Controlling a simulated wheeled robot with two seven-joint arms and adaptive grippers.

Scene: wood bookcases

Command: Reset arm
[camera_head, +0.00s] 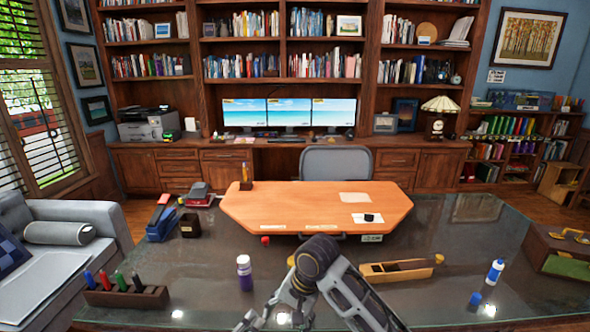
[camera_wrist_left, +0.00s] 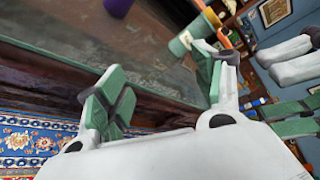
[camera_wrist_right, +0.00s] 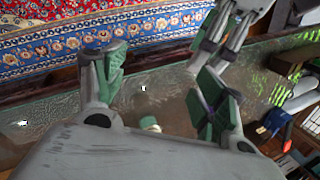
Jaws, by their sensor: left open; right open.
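In the head view one of my arms (camera_head: 318,255) is bent in front of the glass table, its elbow raised at the bottom centre; I cannot tell which arm it is. In the left wrist view my left gripper (camera_wrist_left: 165,85) has its green-padded fingers spread with nothing between them, near the dark table edge. In the right wrist view my right gripper (camera_wrist_right: 165,80) is also spread and empty, above the glass tabletop and patterned rug. Parts of another gripper show close by at the right of both wrist views.
A grey sofa (camera_head: 50,260) is at left.

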